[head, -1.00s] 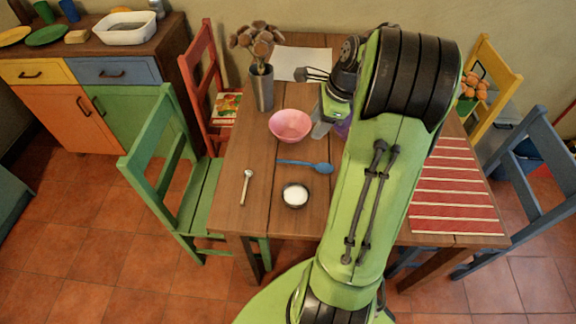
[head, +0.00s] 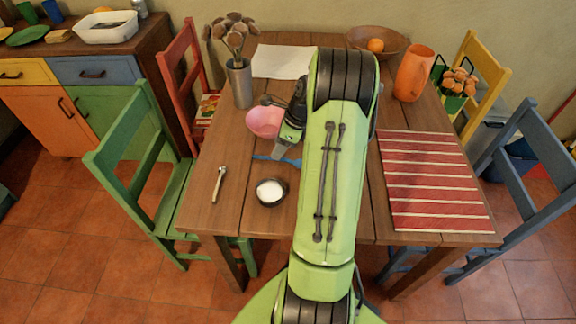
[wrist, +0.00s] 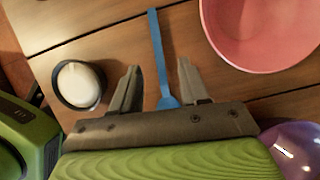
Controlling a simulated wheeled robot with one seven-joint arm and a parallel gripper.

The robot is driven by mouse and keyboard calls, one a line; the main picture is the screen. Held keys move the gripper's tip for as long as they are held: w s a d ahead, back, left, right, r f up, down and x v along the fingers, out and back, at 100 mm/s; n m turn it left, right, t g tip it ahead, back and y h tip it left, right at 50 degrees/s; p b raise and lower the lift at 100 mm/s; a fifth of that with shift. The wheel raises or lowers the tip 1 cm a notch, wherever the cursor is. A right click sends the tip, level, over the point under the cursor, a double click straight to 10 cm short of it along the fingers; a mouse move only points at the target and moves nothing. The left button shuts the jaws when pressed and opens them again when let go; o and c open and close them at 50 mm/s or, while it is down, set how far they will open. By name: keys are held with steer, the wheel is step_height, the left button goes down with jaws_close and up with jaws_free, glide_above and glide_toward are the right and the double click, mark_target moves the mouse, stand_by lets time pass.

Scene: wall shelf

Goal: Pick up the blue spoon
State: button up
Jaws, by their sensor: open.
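The blue spoon (head: 262,157) lies on the wooden table, partly hidden by my gripper in the head view. In the wrist view, the spoon's handle (wrist: 157,48) runs down through the gap between the fingers, and its lower end is partly hidden behind the gripper body. My gripper (wrist: 158,70) is open, with one finger on each side of the spoon and nothing held. In the head view, my gripper (head: 279,152) is over the spoon, beside the pink bowl. The exact height above the table is hard to tell.
The pink bowl (head: 263,123) is close behind the gripper. A dark bowl of white stuff (head: 270,192) is in front. A purple object (wrist: 296,145) shows at the wrist view's right edge. A small pale utensil (head: 219,184) lies left; a striped mat (head: 400,205) lies right.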

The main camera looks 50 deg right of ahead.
mark_target(282, 161)
steer(key=b+x, duration=0.2)
steer(key=x, duration=0.2)
steer(key=shift+a+f, duration=0.15)
steer(key=shift+f, duration=0.2)
steer(key=shift+r, duration=0.15)
jaws_close()
